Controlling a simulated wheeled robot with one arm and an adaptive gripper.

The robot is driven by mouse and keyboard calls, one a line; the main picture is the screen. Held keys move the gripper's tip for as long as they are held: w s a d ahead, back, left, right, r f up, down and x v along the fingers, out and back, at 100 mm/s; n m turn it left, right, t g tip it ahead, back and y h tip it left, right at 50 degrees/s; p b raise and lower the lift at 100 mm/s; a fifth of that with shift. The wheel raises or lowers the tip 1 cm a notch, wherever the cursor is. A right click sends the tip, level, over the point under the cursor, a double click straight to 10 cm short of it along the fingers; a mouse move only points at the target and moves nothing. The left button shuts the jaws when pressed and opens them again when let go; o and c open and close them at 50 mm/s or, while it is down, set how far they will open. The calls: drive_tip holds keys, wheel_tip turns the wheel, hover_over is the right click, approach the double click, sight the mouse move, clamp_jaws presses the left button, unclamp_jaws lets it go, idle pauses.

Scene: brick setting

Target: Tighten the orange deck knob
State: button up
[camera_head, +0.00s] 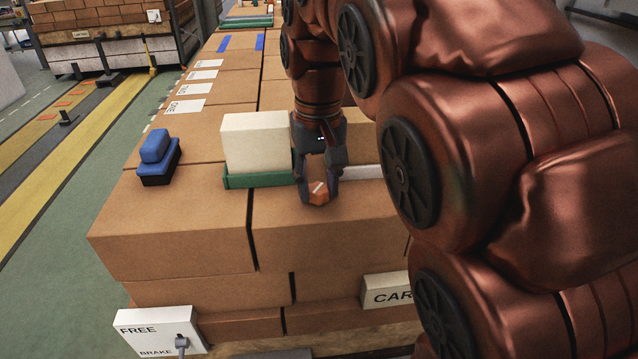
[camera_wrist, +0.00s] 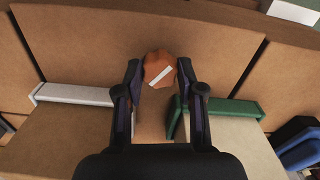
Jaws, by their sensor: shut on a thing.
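The orange deck knob (camera_head: 318,193) has a white stripe on its top and sits on the top of the brown boxes. In the wrist view the orange knob (camera_wrist: 160,70) shows between my fingertips, its white stripe slanted. My gripper (camera_head: 317,190) points down over the knob, with one finger on each side of it. In the wrist view my gripper (camera_wrist: 158,82) has its fingertips against the knob's sides. Part of the knob's sides is hidden by the fingers.
A cream block (camera_head: 256,142) on a green strip (camera_head: 258,180) stands just left of my gripper. A white strip (camera_head: 362,172) lies to the right. A blue-topped block (camera_head: 156,150) is farther left. A "FREE / BRAKE" panel (camera_head: 150,325) is at the front.

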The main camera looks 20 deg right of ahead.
sight(319, 189)
drive_tip(key=m, duration=0.5)
drive_tip(key=shift+s+m, duration=0.1)
drive_tip(key=shift+m, duration=0.2)
drive_tip(key=shift+m+p, duration=0.8)
drive_tip(key=shift+m, duration=1.4)
drive_tip(key=o, duration=1.1)
drive_tip(key=shift+o, duration=0.2)
drive_tip(key=shift+r, duration=0.15)
drive_tip(key=shift+r, duration=3.6)
